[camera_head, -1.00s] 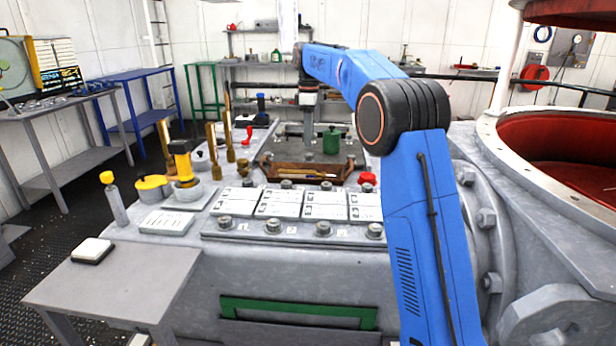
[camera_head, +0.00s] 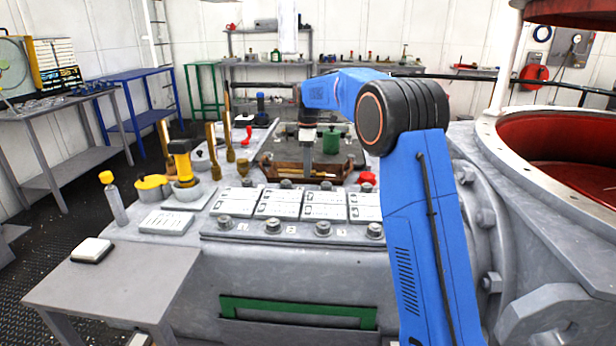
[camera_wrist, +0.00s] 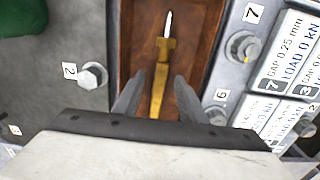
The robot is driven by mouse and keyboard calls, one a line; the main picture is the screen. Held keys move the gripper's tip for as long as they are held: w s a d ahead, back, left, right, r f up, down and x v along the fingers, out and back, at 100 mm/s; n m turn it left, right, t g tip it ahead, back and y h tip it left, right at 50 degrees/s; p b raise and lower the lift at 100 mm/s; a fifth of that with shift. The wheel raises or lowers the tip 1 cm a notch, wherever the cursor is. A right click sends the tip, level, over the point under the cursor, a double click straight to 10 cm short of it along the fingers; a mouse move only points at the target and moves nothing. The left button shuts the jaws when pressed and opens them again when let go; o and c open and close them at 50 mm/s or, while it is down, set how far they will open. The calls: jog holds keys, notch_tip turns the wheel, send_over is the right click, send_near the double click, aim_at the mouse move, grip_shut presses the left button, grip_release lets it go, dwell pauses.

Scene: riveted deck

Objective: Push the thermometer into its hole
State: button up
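The thermometer (camera_wrist: 163,60), a brass-yellow stem with a pale, pointed end, lies in a brown wooden tray (camera_wrist: 202,60). The tray also shows in the head view (camera_head: 268,168), on the grey deck block. My gripper (camera_wrist: 159,82) is open over the tray. Its two grey fingers stand on either side of the brass part, with gaps visible on both sides. In the head view my gripper (camera_head: 307,172) points down at the tray and partly hides what lies in it. I cannot tell which hole belongs to the thermometer.
A green canister (camera_head: 332,142) stands just behind the tray. Tall brass rods (camera_head: 212,150) and a yellow-topped fitting (camera_head: 181,160) stand to the left. Label plates (camera_head: 280,204) and bolts lie in front. A red cap (camera_head: 367,178) sits to the right.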

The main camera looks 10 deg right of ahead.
jog(key=shift+f, duration=0.5)
jog(key=shift+c, duration=0.7)
grip_shut()
notch_tip(320, 180, up, 10)
